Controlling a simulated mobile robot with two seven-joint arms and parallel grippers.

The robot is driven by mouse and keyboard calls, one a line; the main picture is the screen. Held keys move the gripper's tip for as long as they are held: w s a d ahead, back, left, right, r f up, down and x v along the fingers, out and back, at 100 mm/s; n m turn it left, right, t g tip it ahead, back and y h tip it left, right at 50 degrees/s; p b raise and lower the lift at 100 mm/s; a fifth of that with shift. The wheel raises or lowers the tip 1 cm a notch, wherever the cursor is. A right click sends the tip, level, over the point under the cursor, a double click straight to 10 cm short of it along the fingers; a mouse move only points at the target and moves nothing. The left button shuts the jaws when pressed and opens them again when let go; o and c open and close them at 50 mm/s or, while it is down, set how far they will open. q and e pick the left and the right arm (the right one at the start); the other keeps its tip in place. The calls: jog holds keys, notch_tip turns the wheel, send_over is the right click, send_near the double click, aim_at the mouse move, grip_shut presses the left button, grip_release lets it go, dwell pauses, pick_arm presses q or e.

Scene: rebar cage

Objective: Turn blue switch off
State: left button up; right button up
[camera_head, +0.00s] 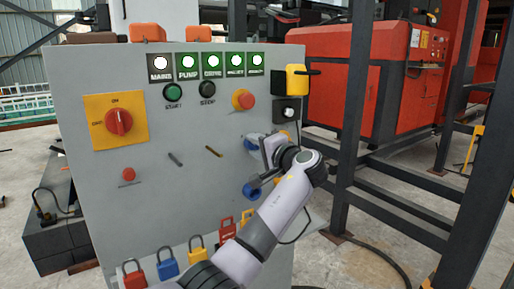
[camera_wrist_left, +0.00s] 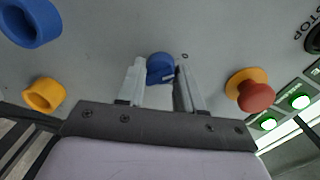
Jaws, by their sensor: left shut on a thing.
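A blue switch (camera_head: 251,142) sits on the right part of the grey control panel (camera_head: 200,195), below the red mushroom button. In the left wrist view the blue switch (camera_wrist_left: 160,66) lies between the two finger ends, with a small "0" mark beside it. My left gripper (camera_head: 262,150) is at the panel and shut on this switch; its fingers and wrist partly hide it in the head view. A second blue, ring-like part (camera_head: 250,191) is lower on the panel, and shows at the upper left of the wrist view (camera_wrist_left: 30,20). My right gripper is not in view.
A red button on a yellow base (camera_wrist_left: 256,92) is close beside the gripper. A red rotary switch (camera_head: 118,122) on a yellow plate is at left. Coloured padlocks (camera_head: 168,264) hang along the bottom. Dark steel posts (camera_head: 355,100) stand at right.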

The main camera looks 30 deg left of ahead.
pick_arm(q)
jog(key=shift+r, duration=0.1)
jog(key=o, duration=1)
jog(key=shift+d, duration=0.1)
jog(key=v, duration=0.7)
